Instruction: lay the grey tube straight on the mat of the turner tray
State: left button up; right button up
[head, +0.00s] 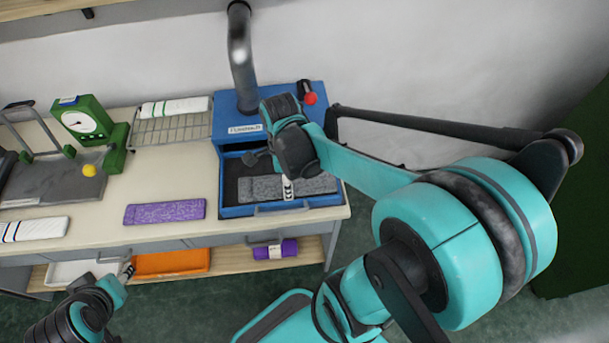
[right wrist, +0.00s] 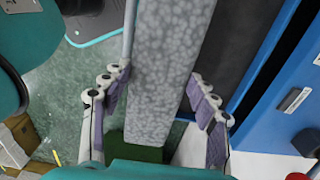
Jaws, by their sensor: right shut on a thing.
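The grey tube (head: 262,189) is a speckled flat knitted piece, lying lengthwise along the front of the turner tray in the head view. The tray (head: 228,211) is blue with a dark mat (head: 230,172). My right gripper (head: 288,186) is shut on the tube near its middle, from above. In the right wrist view the tube (right wrist: 172,70) runs between the two fingers, with the dark mat (right wrist: 258,60) to its right. I cannot tell whether the tube touches the mat. My left gripper (head: 127,269) is low at the left, away from the tray; its jaw opening is unclear.
A blue machine (head: 228,124) with a steel pipe (head: 241,60) and red knob (head: 310,98) stands behind the tray. A purple piece (head: 165,211) lies left of it. A wire rack (head: 170,131) and green scale (head: 88,120) are farther left. An orange bin (head: 170,262) and purple roll (head: 275,249) are below.

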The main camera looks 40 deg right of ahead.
jog(key=shift+d+f, duration=0.15)
jog(key=shift+d, duration=0.1)
jog(key=w+f+b, duration=0.1)
jog(key=w+f, duration=0.1)
jog(key=w, duration=0.1)
jog(key=w+d+f+b, duration=0.1)
jog(key=w+f, duration=0.1)
jog(key=w, duration=0.2)
jog(key=w+f+b, duration=0.2)
jog(key=w, duration=0.2)
jog(key=shift+w+d+f, duration=0.15)
jog(key=shift+d+f, duration=0.05)
jog(key=shift+f, duration=0.2)
notch_tip(320, 180, down, 3)
jog(key=shift+f+b, duration=0.15)
jog(key=shift+b, duration=0.65)
jog(key=shift+f, duration=0.35)
jog(key=shift+r, duration=0.1)
jog(key=o, duration=0.9)
jog(key=shift+f, duration=0.2)
